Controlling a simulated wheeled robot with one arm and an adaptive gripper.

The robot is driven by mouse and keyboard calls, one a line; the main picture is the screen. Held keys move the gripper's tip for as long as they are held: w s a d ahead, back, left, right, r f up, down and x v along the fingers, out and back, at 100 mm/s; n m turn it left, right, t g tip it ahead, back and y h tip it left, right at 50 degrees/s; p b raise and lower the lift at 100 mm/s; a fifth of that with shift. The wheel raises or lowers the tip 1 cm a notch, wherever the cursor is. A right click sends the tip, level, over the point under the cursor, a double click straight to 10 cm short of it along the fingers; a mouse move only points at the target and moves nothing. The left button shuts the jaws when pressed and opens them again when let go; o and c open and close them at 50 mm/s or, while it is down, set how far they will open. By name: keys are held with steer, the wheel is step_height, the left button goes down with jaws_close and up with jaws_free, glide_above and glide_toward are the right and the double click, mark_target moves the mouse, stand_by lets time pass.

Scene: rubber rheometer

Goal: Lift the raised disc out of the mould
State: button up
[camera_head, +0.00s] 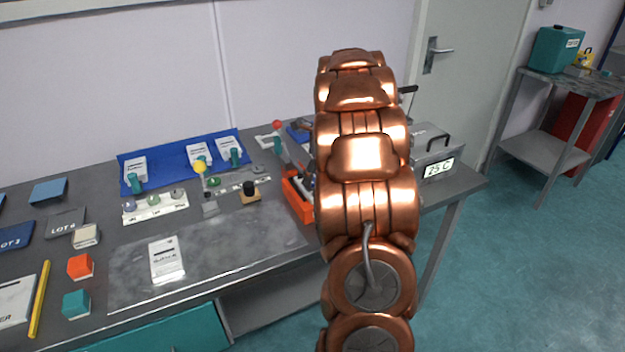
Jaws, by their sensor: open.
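My copper-coloured arm rises through the middle right of the head view and covers part of the bench. My gripper is not visible; the arm's own links hide it or it is out of the picture. I cannot make out the mould or a raised disc. A grey machine (432,150) with a black handle and a display reading 25 C shows to the right of the arm, its left part hidden behind it.
On the grey bench (230,250) stand a red-orange tool tray (292,200) against my arm, a blue mat (170,155) with white cards, a white strip with small round pieces (155,206), and a yellow-knobbed lever (200,168). A white card (166,260) lies in front.

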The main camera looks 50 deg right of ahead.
steer(key=shift+w+f, duration=0.15)
steer(key=shift+f, duration=0.5)
steer(key=c, duration=0.9)
steer(key=shift+r, duration=0.1)
steer(key=shift+c, duration=0.2)
